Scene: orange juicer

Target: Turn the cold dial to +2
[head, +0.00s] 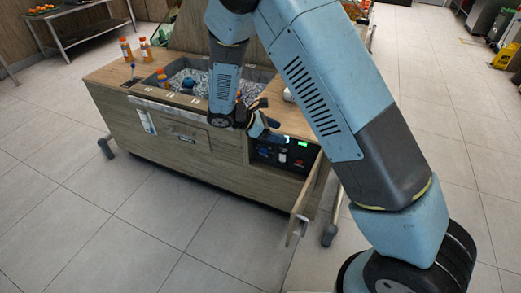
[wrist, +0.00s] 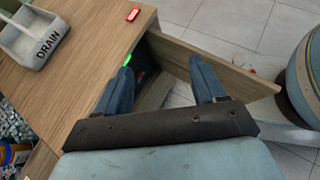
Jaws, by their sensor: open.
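A dark control panel (head: 284,157) sits in an open compartment at the right end of the wooden cart's front. It carries small knobs and a green lit display (head: 302,143). I cannot tell which knob is the cold dial, nor read any setting. My gripper (head: 266,129) is open and empty, just above and in front of the panel's upper left. In the wrist view my gripper (wrist: 161,74) has its fingers spread, with the green display (wrist: 127,60) by the left fingertip. The panel is mostly in shadow there, partly hidden behind the left finger.
The compartment's wooden door (head: 304,197) stands open to the right; it also shows in the wrist view (wrist: 222,66), right of the fingers. The cart top (wrist: 85,75) holds a grey DRAIN tray (wrist: 42,50) and a red display (wrist: 133,15). An ice bin (head: 194,71) and bottles lie left.

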